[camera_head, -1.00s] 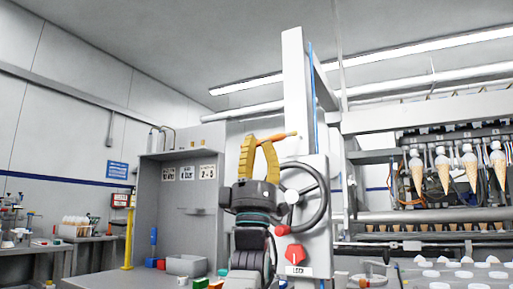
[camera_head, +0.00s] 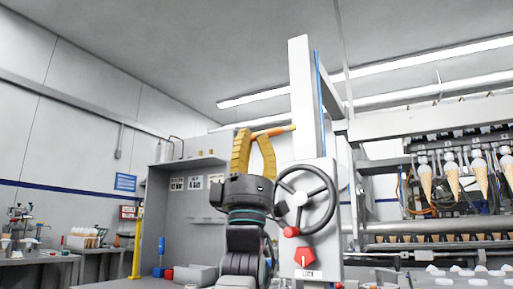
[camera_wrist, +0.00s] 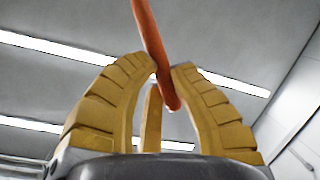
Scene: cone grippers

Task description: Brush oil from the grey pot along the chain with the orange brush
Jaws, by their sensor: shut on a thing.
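My gripper (camera_head: 256,134) has yellow ribbed fingers and points upward. It is shut on the orange brush (camera_head: 276,130), whose handle sticks out to the right from between the fingertips. In the wrist view the fingers close around the orange brush (camera_wrist: 151,42), which runs up out of the top of the picture. The brush's bristle end cannot be made out. I cannot identify the grey pot or the chain in either view.
A white column with a dark handwheel (camera_head: 307,199) and a red knob (camera_head: 305,256) stands right beside my arm. A grey cabinet (camera_head: 190,222) is behind on the left. A machine with hanging cones (camera_head: 452,178) is at the right. Free air lies above my gripper.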

